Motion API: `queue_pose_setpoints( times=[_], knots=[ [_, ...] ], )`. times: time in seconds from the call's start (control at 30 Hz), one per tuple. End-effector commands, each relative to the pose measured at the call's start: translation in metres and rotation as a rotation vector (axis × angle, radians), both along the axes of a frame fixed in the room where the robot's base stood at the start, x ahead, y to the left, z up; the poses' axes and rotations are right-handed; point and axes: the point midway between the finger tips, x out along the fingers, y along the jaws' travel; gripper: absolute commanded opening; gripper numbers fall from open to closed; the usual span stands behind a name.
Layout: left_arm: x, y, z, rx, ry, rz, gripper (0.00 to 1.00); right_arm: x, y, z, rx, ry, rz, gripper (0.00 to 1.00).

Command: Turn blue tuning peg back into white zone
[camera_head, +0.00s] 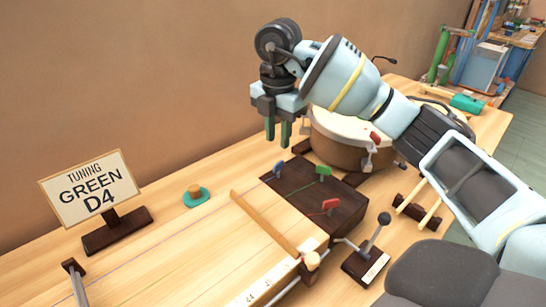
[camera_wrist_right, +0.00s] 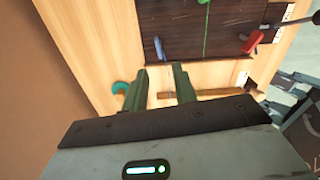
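The blue tuning peg (camera_head: 279,168) stands on the dark wooden peg block (camera_head: 300,192), near the block's left corner in the head view. It also shows in the right wrist view (camera_wrist_right: 158,47), ahead of the fingers. My right gripper (camera_head: 277,133) hangs above and behind the blue peg, fingers down and apart, with nothing between them. In the right wrist view the two green fingers (camera_wrist_right: 160,88) are open and clear of the peg. I cannot make out a white zone at the blue peg. My left gripper is not in view.
A green peg (camera_head: 323,171) and a red peg (camera_head: 331,206) share the block. A drum (camera_head: 345,135) stands behind it, and a lever (camera_head: 377,232) in front. A sign (camera_head: 88,188) reads "TUNING GREEN D4". A teal object (camera_head: 196,197) lies left; a wooden bar (camera_head: 270,222) crosses the board.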

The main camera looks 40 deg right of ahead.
Motion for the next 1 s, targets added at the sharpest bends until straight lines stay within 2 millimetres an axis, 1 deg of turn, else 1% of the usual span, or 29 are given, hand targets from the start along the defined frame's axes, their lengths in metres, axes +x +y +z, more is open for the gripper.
queue_pose_setpoints(
  times=[0.2, 0.4, 0.5, 0.7, 0.93, 0.97, 1.0],
  knots=[
    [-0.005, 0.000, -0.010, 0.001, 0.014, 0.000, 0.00, 0.000, 0.001, -0.028, 0.002, 0.006, 0.001, 0.28],
    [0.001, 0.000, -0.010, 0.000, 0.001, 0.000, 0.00, -0.001, 0.000, -0.056, 0.000, 0.003, 0.001, 0.28],
    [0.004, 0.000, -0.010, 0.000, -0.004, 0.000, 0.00, 0.000, 0.000, -0.067, -0.001, 0.003, 0.001, 0.28],
    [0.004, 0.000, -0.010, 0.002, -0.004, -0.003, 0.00, 0.000, 0.000, -0.076, 0.000, 0.000, 0.002, 0.28],
    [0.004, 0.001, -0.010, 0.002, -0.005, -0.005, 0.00, 0.000, 0.000, -0.077, 0.000, 0.000, 0.002, 0.28],
    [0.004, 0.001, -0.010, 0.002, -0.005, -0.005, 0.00, 0.000, 0.000, -0.077, 0.000, 0.000, 0.002, 0.26],
    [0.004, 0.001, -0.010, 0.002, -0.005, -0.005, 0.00, 0.000, 0.000, -0.077, 0.000, 0.000, 0.002, 0.21]
  ],
)
